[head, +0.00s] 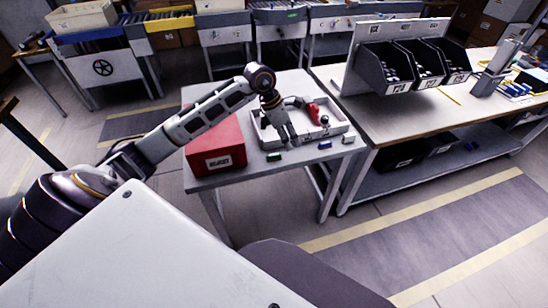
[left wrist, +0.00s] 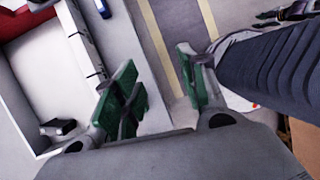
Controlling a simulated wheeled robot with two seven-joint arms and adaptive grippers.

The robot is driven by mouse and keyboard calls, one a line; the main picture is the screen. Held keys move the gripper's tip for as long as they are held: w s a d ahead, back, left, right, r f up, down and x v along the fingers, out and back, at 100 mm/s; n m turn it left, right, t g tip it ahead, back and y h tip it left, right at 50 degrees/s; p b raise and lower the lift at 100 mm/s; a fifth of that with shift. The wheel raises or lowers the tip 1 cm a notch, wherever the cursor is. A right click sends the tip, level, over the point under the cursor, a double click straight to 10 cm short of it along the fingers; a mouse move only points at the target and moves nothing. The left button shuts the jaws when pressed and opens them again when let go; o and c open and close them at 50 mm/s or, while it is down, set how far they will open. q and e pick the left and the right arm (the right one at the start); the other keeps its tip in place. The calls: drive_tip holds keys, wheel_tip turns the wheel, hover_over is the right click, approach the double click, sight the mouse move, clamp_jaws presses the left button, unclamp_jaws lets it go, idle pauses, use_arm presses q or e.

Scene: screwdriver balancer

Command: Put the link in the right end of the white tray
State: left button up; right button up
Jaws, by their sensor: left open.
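The white tray (head: 340,128) stands on the small grey table, and its wall also shows in the left wrist view (left wrist: 83,45). It holds a red tool-like object (head: 314,113) and dark parts; a small black piece (left wrist: 58,127) lies inside by its wall. I cannot tell which piece is the link. My left gripper (head: 284,138) hangs over the front left part of the tray with its fingers down. In the left wrist view its green-padded fingers (left wrist: 157,72) are apart with nothing between them.
A red box (head: 215,150) with a label stands left of the tray. A bench with black bins (head: 385,70) stands close on the right.

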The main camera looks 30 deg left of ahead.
use_arm(q)
drive_tip(key=a+g+y, duration=0.1)
drive_tip(key=a+y, duration=0.2)
drive_tip(key=a, duration=0.5)
drive_tip(key=shift+s+r, duration=0.3)
drive_tip(key=shift+r, duration=0.1)
use_arm(e)
drive_tip(key=s, duration=0.1)
drive_tip(key=s+f, duration=0.1)
drive_tip(key=s+d, duration=0.1)
drive_tip(key=shift+s+f, duration=0.15)
use_arm(q)
drive_tip(key=shift+d+f, duration=0.1)
drive_tip(key=shift+f, duration=0.05)
hover_over(274, 155)
drive_tip(key=f, duration=0.8)
drive_tip(key=shift+s+a, duration=0.15)
drive_tip(key=shift+a, duration=0.15)
drive_tip(key=shift+f, duration=0.1)
use_arm(e)
drive_tip(key=shift+a+r, duration=0.15)
drive_tip(key=shift+r, duration=0.05)
use_arm(q)
drive_tip(key=shift+f, duration=0.1)
